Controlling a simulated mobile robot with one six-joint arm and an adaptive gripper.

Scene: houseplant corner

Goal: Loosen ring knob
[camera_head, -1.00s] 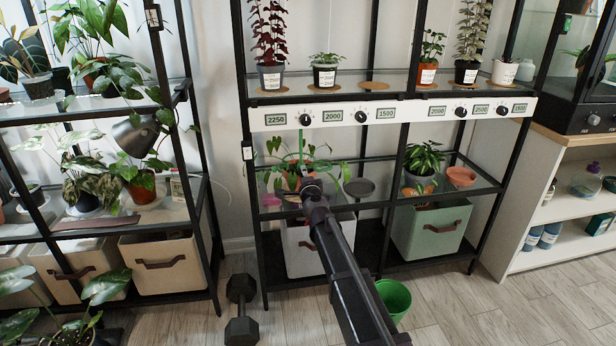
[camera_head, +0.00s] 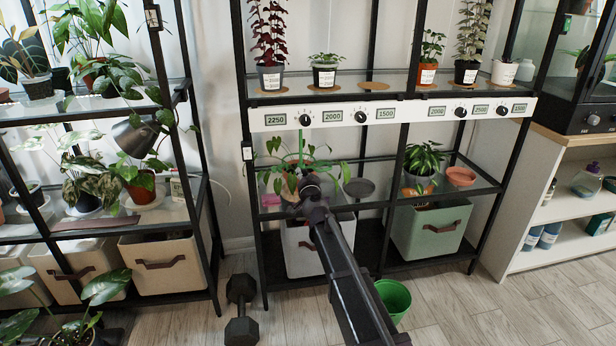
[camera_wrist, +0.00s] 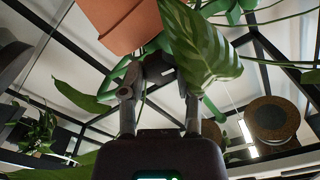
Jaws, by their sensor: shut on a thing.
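The potted climbing plant (camera_head: 292,150) stands on the middle shelf, with a thin green support rising from it. In the wrist view its terracotta pot (camera_wrist: 118,24), a large striped leaf (camera_wrist: 200,45) and parts of a green frame (camera_wrist: 182,22) fill the upper middle. My gripper (camera_wrist: 158,75) has its two fingers either side of a dark piece by the green frame. This piece looks like the ring knob (camera_wrist: 158,66); the leaf partly covers it. In the head view my gripper (camera_head: 310,188) is just in front of the pot, and my arm hides the knob.
The white bin (camera_head: 300,250) and green bin (camera_head: 430,231) stand below, with a green bucket (camera_head: 394,299) on the floor. Leaves crowd the gripper.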

